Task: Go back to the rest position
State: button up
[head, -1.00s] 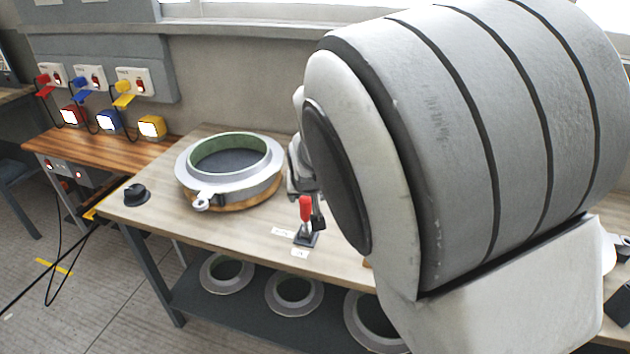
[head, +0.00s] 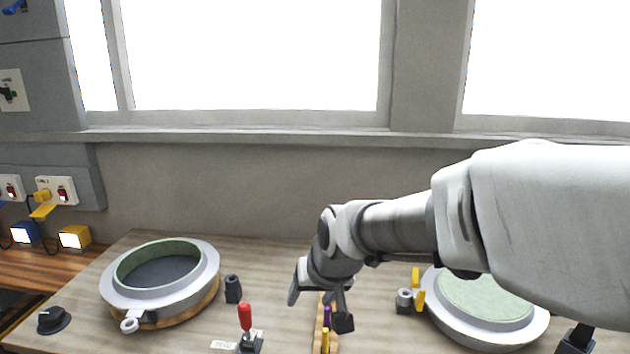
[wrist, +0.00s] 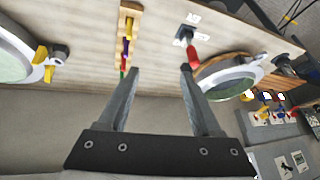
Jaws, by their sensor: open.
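My gripper (head: 318,306) is above the middle of the workbench in the head view, with its fingers apart. In the wrist view my gripper (wrist: 160,70) shows two grey fingers spread wide with nothing held between them. My arm reaches in from the right in the head view and covers part of the right-hand mould (head: 487,299). Behind the fingers is a wooden rack (head: 320,340) with coloured pieces, which also shows in the wrist view (wrist: 129,12).
A ring-shaped mould (head: 160,280) with a green inside sits at the bench's left. A red-handled toggle clamp (head: 246,320), a dark cylinder (head: 233,289) and a black knob (head: 53,320) stand near it. Yellow clamp parts (head: 418,290) stand beside the right-hand mould. A wall with windows rises behind.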

jog(key=s+d+r+h+p, duration=0.1)
jog(key=s+d+r, duration=0.2)
jog(key=s+d, duration=0.4)
jog(key=s+d+r+m+h, duration=0.1)
jog(key=s+d+r, duration=0.2)
jog(key=s+d, duration=0.5)
jog(key=s, duration=0.4)
jog(key=shift+r+m+h+p, duration=0.2)
jog(key=shift+m+h+p, duration=0.1)
jog(key=shift+p, duration=0.1)
jog(key=shift+c, duration=1.3)
